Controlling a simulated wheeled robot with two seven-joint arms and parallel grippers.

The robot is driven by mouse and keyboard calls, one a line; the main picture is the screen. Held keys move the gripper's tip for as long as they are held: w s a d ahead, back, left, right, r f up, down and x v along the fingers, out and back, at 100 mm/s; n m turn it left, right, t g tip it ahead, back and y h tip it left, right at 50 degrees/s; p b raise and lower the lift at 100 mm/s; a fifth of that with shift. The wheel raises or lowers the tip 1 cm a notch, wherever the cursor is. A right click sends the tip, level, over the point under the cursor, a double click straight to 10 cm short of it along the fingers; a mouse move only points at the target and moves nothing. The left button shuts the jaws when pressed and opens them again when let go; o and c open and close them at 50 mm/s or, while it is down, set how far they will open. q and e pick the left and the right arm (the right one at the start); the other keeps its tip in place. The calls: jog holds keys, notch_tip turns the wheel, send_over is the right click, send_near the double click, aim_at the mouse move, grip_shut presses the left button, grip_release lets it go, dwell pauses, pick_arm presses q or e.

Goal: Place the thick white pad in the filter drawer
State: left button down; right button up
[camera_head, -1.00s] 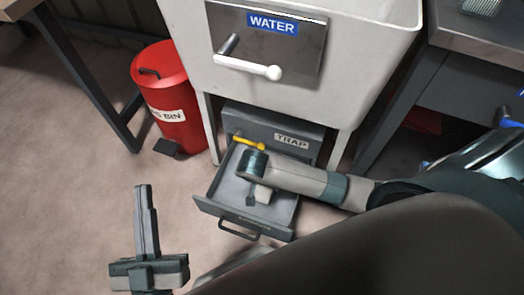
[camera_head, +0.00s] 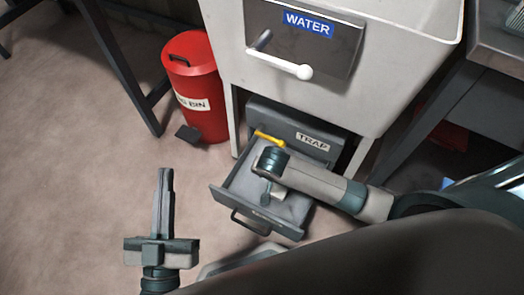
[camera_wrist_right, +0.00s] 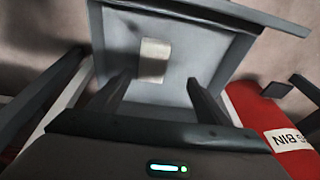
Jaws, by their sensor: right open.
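The open grey drawer (camera_head: 240,185) juts out below the box labelled TRAP; I take it as the filter drawer. In the right wrist view, a pale rectangular pad (camera_wrist_right: 154,60) lies flat on the drawer floor (camera_wrist_right: 185,75), nearer the front panel, its lower part darker. My right gripper (camera_wrist_right: 157,90) is open above the drawer, with nothing between its fingers and the pad apart beyond their tips. In the head view my right arm hides most of that gripper. My left gripper (camera_head: 165,175) has its fingers together and empty, over the floor left of the drawer.
A yellow handle (camera_head: 269,138) sits by the drawer's back. A white tank (camera_head: 225,40) with a WATER panel (camera_head: 300,45) and white lever (camera_head: 285,66) stands above. A red bin (camera_head: 195,85) with a pedal is left. Benches flank both sides; the left floor is clear.

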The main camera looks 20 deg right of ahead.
jog(key=s+a+r+n+t+y, duration=0.1)
jog(key=a+r+n+t+y, duration=0.3)
jog(key=a, duration=0.4)
jog(key=s+a+r+n+t+y, duration=0.1)
jog(key=a+r+n+t+y, duration=0.25)
jog(key=a, duration=0.55)
jog(key=s+d+r+n+t, duration=0.1)
jog(key=s+r+t, duration=0.1)
jog(key=r, duration=0.7)
jog(key=s+d+r+n+t+y, duration=0.1)
jog(key=s+d+r+n+t, duration=0.1)
jog(key=r+t, duration=0.3)
jog(key=s+d+r+n+t+y, duration=0.1)
jog(key=s+d+r+t, duration=0.1)
jog(key=r, duration=1.1)
jog(key=shift+d+r+n+t, duration=0.15)
jog(key=shift+r+n+t, duration=0.2)
jog(key=shift+t, duration=0.4)
pick_arm(q)
jog(key=shift+s, duration=0.1)
pick_arm(e)
jog(key=shift+d+f, duration=0.1)
